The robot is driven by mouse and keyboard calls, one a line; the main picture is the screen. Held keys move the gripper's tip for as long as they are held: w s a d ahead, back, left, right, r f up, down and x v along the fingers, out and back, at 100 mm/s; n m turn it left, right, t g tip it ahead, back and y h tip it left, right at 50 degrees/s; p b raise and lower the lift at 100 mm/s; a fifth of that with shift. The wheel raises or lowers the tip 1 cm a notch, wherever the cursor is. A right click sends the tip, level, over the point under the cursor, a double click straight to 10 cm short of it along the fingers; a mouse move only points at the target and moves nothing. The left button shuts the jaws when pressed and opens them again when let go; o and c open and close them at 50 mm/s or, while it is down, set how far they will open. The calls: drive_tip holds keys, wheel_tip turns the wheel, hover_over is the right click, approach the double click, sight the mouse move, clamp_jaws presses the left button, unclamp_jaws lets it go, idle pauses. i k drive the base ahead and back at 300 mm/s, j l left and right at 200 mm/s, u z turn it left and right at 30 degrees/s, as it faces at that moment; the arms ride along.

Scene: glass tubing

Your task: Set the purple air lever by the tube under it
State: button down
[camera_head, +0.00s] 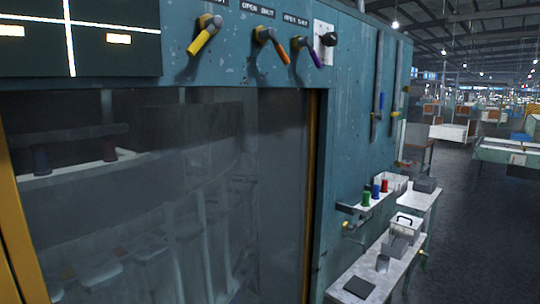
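The purple lever (315,58) is on the teal panel near the top middle, the rightmost of three levers. Its handle slants down and to the right from its pivot, below a label (296,20) that seems to read open and shut. An orange-handled lever (282,51) to its left also slants down to the right. A yellow-handled lever (203,38) further left slants down to the left. Directly under the purple lever I see only panel and the dark window's edge; I cannot make out a tube there. My gripper is not in view.
A dark glass window (240,190) with a yellow frame (312,150) fills the lower left. A white plate with a black knob (329,39) sits right of the levers. Upright gauges (378,100) and a shelf with coloured spools (366,197) stand further right. The floor at right is open.

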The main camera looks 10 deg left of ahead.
sight(306, 42)
drive_tip(key=i+l+u, duration=0.1)
drive_tip(key=i+l, duration=1)
